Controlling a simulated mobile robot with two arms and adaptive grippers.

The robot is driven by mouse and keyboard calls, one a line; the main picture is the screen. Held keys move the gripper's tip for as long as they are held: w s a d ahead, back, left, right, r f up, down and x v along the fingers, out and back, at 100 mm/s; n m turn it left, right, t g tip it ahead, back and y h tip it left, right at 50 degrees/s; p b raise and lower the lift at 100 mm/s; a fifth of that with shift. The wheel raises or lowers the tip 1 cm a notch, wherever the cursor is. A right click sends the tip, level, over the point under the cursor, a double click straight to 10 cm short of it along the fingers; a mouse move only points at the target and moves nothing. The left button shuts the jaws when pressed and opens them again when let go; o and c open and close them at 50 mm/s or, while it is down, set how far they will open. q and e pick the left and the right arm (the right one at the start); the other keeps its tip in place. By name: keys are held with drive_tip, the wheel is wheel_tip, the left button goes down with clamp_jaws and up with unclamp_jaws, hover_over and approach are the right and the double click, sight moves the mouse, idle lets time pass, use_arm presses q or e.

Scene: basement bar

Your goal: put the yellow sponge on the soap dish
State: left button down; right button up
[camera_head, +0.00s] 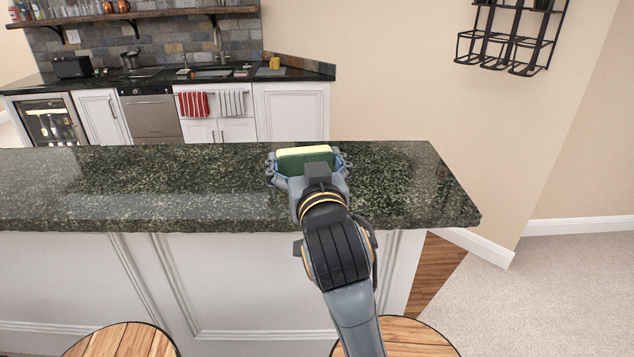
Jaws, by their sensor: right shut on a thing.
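The yellow sponge (304,151) shows a thin yellow top and a dark green side. It is at the granite bar counter (150,185), right of the counter's middle. My right gripper (308,161) is shut on it, with one finger at each side. The gripper hides the sponge's lower part, so I cannot tell whether it touches the counter. A bluish edge shows beside the left finger; I cannot tell what it belongs to. I cannot make out the soap dish for certain. My left gripper is not in view.
The bar counter is clear left and right of the gripper. Two round wooden stools (122,342) stand in front. A back counter (150,78) holds a sink, faucet (219,52) and small items. A black wire rack (510,45) hangs on the wall.

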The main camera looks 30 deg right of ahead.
drive_tip(key=w+d+f, duration=0.2)
drive_tip(key=w, duration=0.1)
drive_tip(key=w+d+f+p, duration=0.1)
drive_tip(key=w+d+f, duration=0.2)
drive_tip(key=w+d+f+p, duration=0.1)
drive_tip(key=w+d+f, duration=0.1)
drive_tip(key=w+f, duration=0.1)
drive_tip(key=shift+w+d, duration=0.2)
drive_tip(key=shift+w, duration=0.2)
drive_tip(key=shift+w+d+f, duration=0.2)
drive_tip(key=shift+w+f, duration=0.1)
drive_tip(key=shift+f, duration=0.1)
drive_tip(key=f, duration=0.1)
drive_tip(key=f+p, duration=0.1)
drive_tip(key=w+f+p, duration=0.1)
drive_tip(key=shift+d+f, duration=0.1)
drive_tip(key=shift+d, duration=0.25)
drive_tip(key=shift+s+f, duration=0.1)
drive_tip(key=shift+f, duration=0.2)
drive_tip(key=shift+a, duration=0.1)
